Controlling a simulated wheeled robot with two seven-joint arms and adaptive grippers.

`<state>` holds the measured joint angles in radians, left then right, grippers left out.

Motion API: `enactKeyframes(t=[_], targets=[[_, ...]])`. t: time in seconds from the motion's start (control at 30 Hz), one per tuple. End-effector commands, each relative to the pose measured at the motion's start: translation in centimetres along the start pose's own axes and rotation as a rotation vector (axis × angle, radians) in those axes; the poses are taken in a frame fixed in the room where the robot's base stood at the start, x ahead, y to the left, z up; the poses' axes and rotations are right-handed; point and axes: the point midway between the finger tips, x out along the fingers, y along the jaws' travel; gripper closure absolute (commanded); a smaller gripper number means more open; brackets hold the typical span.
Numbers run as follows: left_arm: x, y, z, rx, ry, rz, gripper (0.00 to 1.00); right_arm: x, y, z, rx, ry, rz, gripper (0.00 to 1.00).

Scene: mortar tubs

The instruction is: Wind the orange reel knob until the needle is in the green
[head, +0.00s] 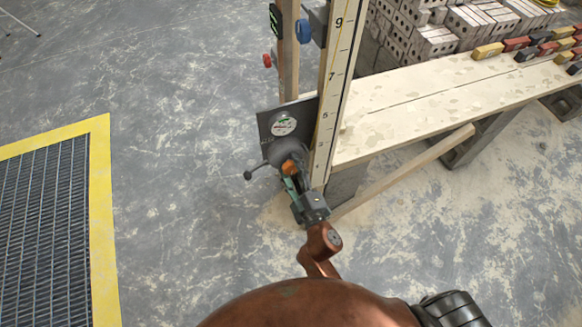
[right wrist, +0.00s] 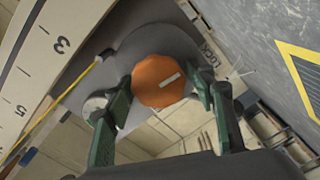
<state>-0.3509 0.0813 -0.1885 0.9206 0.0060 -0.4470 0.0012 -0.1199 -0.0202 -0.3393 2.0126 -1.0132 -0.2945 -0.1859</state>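The orange reel knob (head: 289,167) sits on a dark reel at the foot of the tall numbered board (head: 336,85). In the right wrist view the knob (right wrist: 158,80) faces me, with a pale bar mark tilted across it. My right gripper (head: 291,182) is at the knob. Its green fingers (right wrist: 161,88) stand on either side of the knob, with a small gap showing at the right; contact on the left is unclear. The round white gauge (head: 283,124) is on a dark plate above the knob. Its needle is too small to read. My left gripper is out of view.
A small crank-like handle (head: 248,175) sticks out left of the reel. A plank bench (head: 420,105) runs right, with a slanting wooden brace (head: 405,170) below it. Bricks (head: 430,42) are stacked behind. A yellow-edged grating (head: 100,200) lies left; floor between is clear.

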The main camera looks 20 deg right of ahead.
Motion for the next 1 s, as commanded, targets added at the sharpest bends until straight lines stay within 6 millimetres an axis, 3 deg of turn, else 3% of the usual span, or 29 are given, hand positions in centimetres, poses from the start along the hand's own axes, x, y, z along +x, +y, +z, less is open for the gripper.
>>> enactKeyframes(t=[0.1, 0.43, 0.8, 1.0], targets=[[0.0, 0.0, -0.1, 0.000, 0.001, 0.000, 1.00, 0.0, 0.0, 0.0, -0.001, -0.001, 0.000, 0.40], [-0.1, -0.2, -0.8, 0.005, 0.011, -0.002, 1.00, -0.3, 0.0, 0.1, -0.001, -0.002, 0.000, 0.40], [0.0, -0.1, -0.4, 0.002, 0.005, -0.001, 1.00, -5.5, 0.0, 0.1, 0.000, -0.004, -0.001, 0.40], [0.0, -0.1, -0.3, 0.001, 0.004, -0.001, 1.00, -7.2, 0.0, 0.1, -0.001, -0.003, 0.000, 0.40]])
